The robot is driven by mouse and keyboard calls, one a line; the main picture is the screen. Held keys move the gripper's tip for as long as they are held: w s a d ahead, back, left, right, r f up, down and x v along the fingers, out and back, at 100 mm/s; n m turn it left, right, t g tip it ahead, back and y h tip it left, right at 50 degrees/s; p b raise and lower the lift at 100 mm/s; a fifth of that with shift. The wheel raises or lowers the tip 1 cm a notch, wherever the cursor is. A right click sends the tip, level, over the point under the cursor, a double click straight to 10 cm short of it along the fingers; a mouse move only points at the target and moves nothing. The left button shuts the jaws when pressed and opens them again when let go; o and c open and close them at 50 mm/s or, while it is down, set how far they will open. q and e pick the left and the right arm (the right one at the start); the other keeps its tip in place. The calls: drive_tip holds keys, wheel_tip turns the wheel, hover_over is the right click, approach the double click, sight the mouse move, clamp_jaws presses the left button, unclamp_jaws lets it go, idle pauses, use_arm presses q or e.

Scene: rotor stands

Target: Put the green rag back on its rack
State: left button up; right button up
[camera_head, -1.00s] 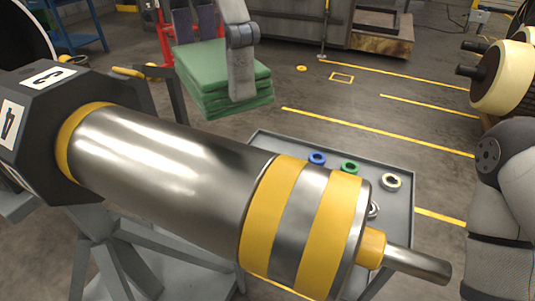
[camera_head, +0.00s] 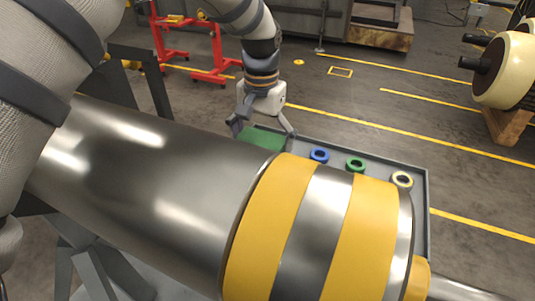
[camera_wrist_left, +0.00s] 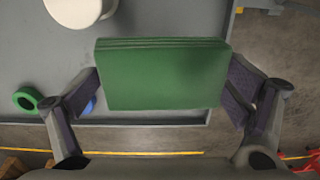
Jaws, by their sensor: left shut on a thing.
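The folded green rag (camera_head: 262,139) shows in the head view at the far left end of a grey tray (camera_head: 421,215), partly hidden by the rotor. My left gripper (camera_head: 262,128) is directly above it, pointing down. In the left wrist view the rag (camera_wrist_left: 165,75) is a flat layered stack between the two fingers (camera_wrist_left: 165,95), and the gripper is shut on it. The tray surface (camera_wrist_left: 190,20) lies behind it. I cannot tell whether the rag touches the tray. No rack can be surely picked out. My right gripper is out of view.
A large steel rotor (camera_head: 150,180) with yellow bands fills the front. Red stands (camera_head: 212,60) are behind at left.

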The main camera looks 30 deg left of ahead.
sight(262, 140)
use_arm(q)
drive_tip(key=shift+f, duration=1.9)
drive_tip(key=shift+f, duration=0.1)
drive_tip(key=shift+f, duration=0.1)
drive_tip(key=o, duration=0.8)
wheel_tip(262, 140, up, 12)
drive_tip(key=shift+s+d+r, duration=0.1)
drive_tip(key=shift+r, duration=0.1)
